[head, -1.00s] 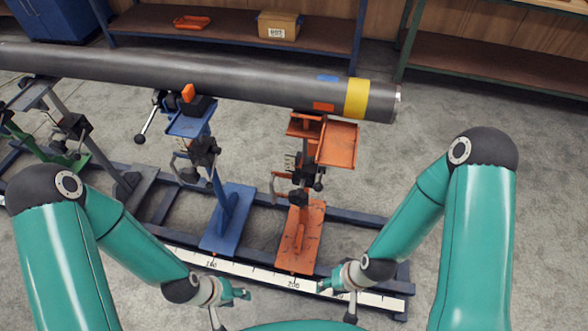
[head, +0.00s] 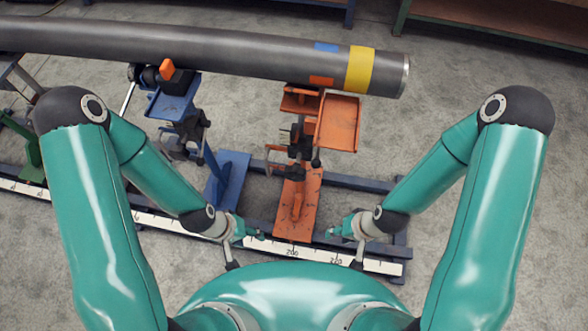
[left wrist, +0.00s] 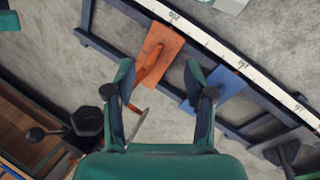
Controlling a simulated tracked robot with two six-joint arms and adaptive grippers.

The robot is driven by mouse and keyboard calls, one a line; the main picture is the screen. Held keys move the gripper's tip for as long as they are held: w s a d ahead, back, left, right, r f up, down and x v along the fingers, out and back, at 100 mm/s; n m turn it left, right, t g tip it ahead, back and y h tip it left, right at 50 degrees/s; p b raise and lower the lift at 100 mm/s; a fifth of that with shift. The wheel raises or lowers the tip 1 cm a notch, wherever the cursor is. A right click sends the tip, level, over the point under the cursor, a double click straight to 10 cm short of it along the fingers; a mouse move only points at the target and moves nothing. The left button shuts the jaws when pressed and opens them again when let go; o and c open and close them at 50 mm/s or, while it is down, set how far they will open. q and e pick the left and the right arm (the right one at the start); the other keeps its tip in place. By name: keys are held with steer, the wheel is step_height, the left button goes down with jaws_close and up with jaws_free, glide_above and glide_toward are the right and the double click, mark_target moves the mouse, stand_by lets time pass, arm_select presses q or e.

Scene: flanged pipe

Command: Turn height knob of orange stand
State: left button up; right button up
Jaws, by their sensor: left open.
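The orange stand (head: 298,205) is upright at the right end of the rail, under the pipe end, with an orange tray (head: 338,122) at its top right. Dark knob-like parts (head: 300,143) sit on its post; which one sets the height is too small to tell. My left gripper (head: 256,236) is empty, low and left of the orange base. In the left wrist view its fingers (left wrist: 167,85) are spread, with the orange base (left wrist: 160,52) beyond them. A black knob (left wrist: 86,121) shows left of the fingers. My right gripper (head: 334,231) is right of the base; its jaws are unclear.
The grey pipe (head: 200,55) with a yellow band (head: 360,69) spans the stands. A blue stand (head: 228,178) is left of the orange one. A white ruler (head: 170,226) runs along the blue rail. Grey floor (head: 480,260) is open to the right.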

arm_select(q)
steer(key=w+d+n+g+h+b, duration=0.5)
steer(key=w+d+n+h+b, duration=0.25)
steer(key=n+b, duration=0.55)
steer(key=t+h+b, duration=0.2)
steer(key=h+b, duration=0.4)
steer(key=b, duration=1.6)
glide_toward(305, 172)
steer(key=shift+a+r, duration=0.1)
steer(key=shift+a, duration=0.05)
steer(key=shift+w+f+b, duration=0.1)
steer(key=shift+f+b, duration=0.15)
steer(key=shift+b, duration=0.15)
steer(key=d+b, duration=0.1)
steer(key=d, duration=0.2)
steer(key=s+d+b, duration=0.1)
steer(key=d+b, duration=0.1)
steer(key=d, duration=0.2)
steer(key=shift+s+d, duration=0.15)
steer(key=shift+s, duration=0.05)
